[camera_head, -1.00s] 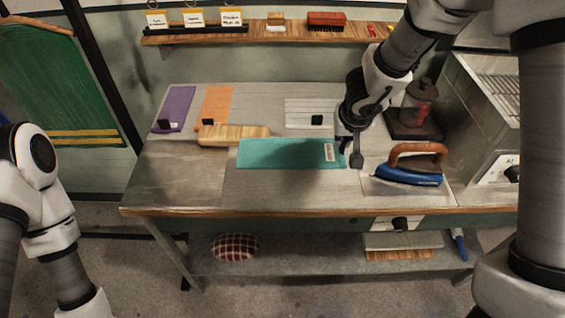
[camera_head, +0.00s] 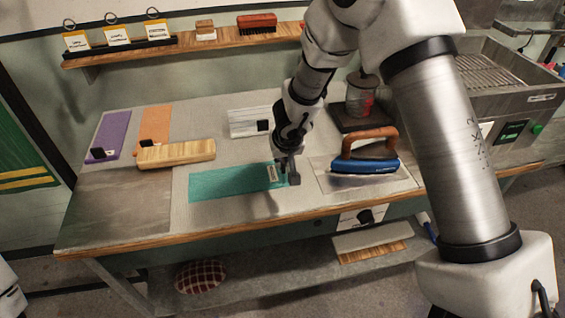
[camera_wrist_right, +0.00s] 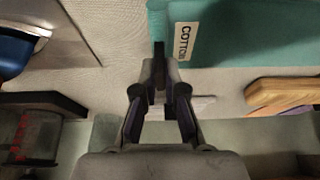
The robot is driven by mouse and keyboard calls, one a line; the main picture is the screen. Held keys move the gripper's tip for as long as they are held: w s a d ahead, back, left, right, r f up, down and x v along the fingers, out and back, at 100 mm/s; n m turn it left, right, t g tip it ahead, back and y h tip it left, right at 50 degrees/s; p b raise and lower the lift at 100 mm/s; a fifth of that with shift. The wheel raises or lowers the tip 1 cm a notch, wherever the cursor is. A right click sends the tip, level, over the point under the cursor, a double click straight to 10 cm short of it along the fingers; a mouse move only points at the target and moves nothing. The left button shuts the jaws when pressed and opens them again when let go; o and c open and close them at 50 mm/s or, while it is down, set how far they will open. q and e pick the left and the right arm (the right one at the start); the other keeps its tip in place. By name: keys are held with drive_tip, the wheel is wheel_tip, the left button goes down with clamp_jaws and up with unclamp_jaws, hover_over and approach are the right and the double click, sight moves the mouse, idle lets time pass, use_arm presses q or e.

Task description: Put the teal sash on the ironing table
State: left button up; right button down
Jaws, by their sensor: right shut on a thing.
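The teal sash (camera_head: 228,183) lies flat on the ironing table (camera_head: 125,222), near its front edge. Its right end carries a white label, which reads COTTON in the right wrist view. My right gripper (camera_head: 286,176) is at that right end, low over the tabletop. In the right wrist view the fingers of my right gripper (camera_wrist_right: 160,78) are close together on the edge of the teal sash (camera_wrist_right: 235,45), beside the label. They are shut on it. My left gripper is out of view; only a bit of my left arm shows at the lower left.
A blue iron (camera_head: 365,165) stands on a plate right of the sash. A wooden block (camera_head: 177,153), purple cloth (camera_head: 108,137), orange cloth (camera_head: 154,128) and white striped cloth (camera_head: 249,121) lie behind or left. A dark-based canister (camera_head: 360,100) stands behind the iron.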

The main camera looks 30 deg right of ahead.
drive_tip(key=shift+f, duration=0.2)
drive_tip(key=c, duration=1.2)
unclamp_jaws()
drive_tip(key=shift+c, duration=0.2)
drive_tip(key=p+v, duration=0.7)
drive_tip(key=v, duration=0.5)
drive_tip(key=shift+r, duration=0.15)
